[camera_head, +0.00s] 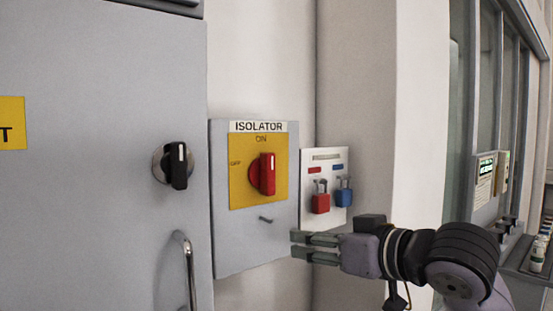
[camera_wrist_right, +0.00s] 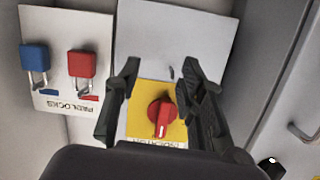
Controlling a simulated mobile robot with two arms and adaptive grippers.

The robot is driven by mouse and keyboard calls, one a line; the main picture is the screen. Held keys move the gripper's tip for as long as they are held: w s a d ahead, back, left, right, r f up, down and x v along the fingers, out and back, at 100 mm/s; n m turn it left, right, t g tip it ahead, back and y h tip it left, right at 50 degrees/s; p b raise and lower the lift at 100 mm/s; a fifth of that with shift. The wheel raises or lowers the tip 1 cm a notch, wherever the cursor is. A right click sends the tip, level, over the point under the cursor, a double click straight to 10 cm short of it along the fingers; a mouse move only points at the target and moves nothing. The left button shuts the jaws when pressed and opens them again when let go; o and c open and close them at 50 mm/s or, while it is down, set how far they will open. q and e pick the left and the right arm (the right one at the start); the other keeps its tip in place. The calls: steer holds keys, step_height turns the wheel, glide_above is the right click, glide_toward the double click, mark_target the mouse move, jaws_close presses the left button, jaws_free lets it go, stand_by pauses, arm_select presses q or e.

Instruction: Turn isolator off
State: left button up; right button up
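The grey isolator box (camera_head: 250,247) is on the wall. Its yellow plate (camera_head: 241,196) reads ON at the top and OFF at the left. The red isolator knob (camera_head: 267,174) stands with its grip upright, in line with ON. My right gripper (camera_head: 298,245) is below and right of the knob, apart from it, and holds nothing. In the right wrist view, my right gripper (camera_wrist_right: 160,70) has its fingers spread. The red knob (camera_wrist_right: 161,114) shows between them, with the plate turned upside down. My left gripper is not in view.
A white padlock board (camera_head: 325,217) hangs right of the isolator box, with red (camera_head: 321,203) and blue (camera_head: 343,197) padlocks. A grey cabinet (camera_head: 90,215) at left has a black knob (camera_head: 177,165) and a metal handle (camera_head: 189,270). A small peg (camera_head: 266,220) sticks out below the plate.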

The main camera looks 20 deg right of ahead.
steer(key=t, duration=0.2)
glide_toward(272, 159)
steer(key=shift+n+y, duration=0.4)
steer(key=p+x, duration=0.2)
steer(key=x, duration=0.2)
steer(key=p+x, duration=0.2)
steer(key=x, duration=0.2)
steer(key=shift+w+d+f+p, duration=0.1)
steer(key=shift+w+f+p, duration=0.05)
steer(key=shift+w+p, duration=0.25)
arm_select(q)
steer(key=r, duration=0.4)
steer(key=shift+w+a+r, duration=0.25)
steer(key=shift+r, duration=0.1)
arm_select(e)
steer(key=shift+c, duration=0.2)
jaws_close()
